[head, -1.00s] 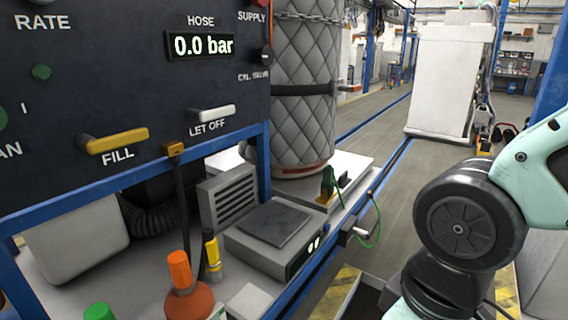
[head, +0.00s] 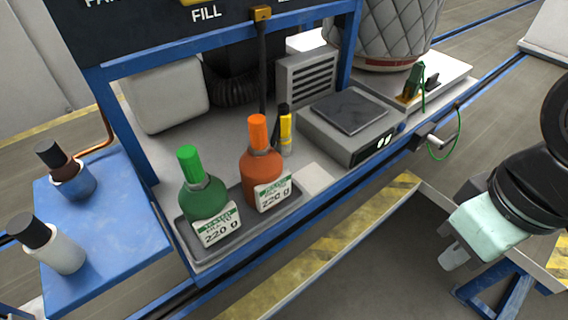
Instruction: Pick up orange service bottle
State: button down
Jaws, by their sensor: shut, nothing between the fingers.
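The orange service bottle (head: 261,167) stands upright in a dark shallow tray (head: 235,230) on the bench. It has a bright orange cap and a white label reading 220 g. A green bottle (head: 202,190), also labelled 220 g, stands to its left in the same tray. My gripper (head: 452,254) is at the right of the head view, shut and empty. It is well apart from the bottle, out over the floor in front of the bench.
A yellow-and-black marker-like object (head: 286,132) stands close behind the orange bottle. A scale (head: 348,112) sits to its right. Two capped bottles stand on a blue side table (head: 118,220) at left. A blue frame post rises left of the tray.

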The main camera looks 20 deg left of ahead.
aim_at(265, 182)
jog(key=i+l+u, duration=0.1)
jog(key=l+u, duration=1.15)
jog(key=i+j, duration=0.05)
